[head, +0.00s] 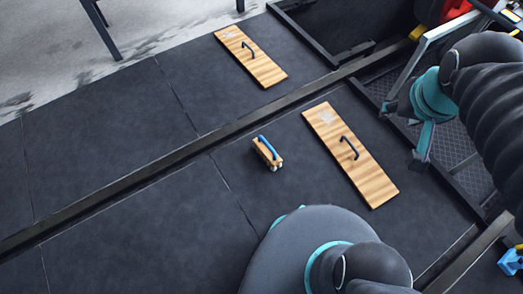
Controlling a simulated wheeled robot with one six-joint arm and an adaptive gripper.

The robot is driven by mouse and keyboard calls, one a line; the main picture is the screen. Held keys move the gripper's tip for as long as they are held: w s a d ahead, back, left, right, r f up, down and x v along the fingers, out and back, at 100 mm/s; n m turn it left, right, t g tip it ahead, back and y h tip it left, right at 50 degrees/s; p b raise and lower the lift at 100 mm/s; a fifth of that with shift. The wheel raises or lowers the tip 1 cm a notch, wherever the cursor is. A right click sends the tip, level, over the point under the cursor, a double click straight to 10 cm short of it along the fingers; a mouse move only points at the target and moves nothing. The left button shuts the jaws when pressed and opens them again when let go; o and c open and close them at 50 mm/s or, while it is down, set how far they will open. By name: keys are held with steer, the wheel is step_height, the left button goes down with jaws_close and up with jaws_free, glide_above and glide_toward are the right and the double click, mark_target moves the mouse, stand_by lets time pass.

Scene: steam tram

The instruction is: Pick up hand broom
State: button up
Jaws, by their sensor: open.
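The hand broom (267,152) appears to be the small wooden block with a blue handle along its top and pale bits at its lower end. It lies on the dark floor near the middle of the head view, with nothing touching it. My gripper (404,135) is at the upper right, teal and dark grey, with its fingers spread apart and nothing between them. It is well to the right of the broom, with a wooden board between them in the picture.
A wooden board (375,181) with a dark handle lies right of the broom. A similar board (262,68) lies farther back. A dark raised rail (130,180) crosses the floor diagonally. A metal frame and a red object (458,9) stand at upper right. Floor left of the broom is clear.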

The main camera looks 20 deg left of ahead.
steer(key=w+a+f+n+g, duration=0.1)
steer(key=w+a+f, duration=0.2)
steer(key=w, duration=0.3)
steer(key=w+a+f+n, duration=0.1)
steer(key=w+a+f, duration=0.2)
steer(key=w, duration=0.2)
steer(key=n+g+h, duration=0.1)
steer(key=n+g, duration=0.1)
steer(key=n, duration=0.6)
glide_above(267, 144)
steer(key=s+a, duration=0.1)
steer(key=s, duration=0.1)
steer(key=s+a+f+x, duration=0.1)
steer(key=s+x, duration=0.1)
steer(key=x, duration=1.1)
steer(key=s+a+x, duration=0.2)
steer(key=s+x, duration=0.1)
steer(key=x, duration=0.9)
steer(key=s+a+f+x, duration=0.1)
steer(key=s+x, duration=0.1)
steer(key=x, duration=1.6)
steer(key=s+x, duration=0.1)
steer(key=x, duration=0.1)
steer(key=shift+f, duration=0.5)
steer(key=shift+w+p+x, duration=0.2)
steer(key=shift+p+x, duration=0.1)
steer(key=shift+x, duration=2.55)
jaws_close()
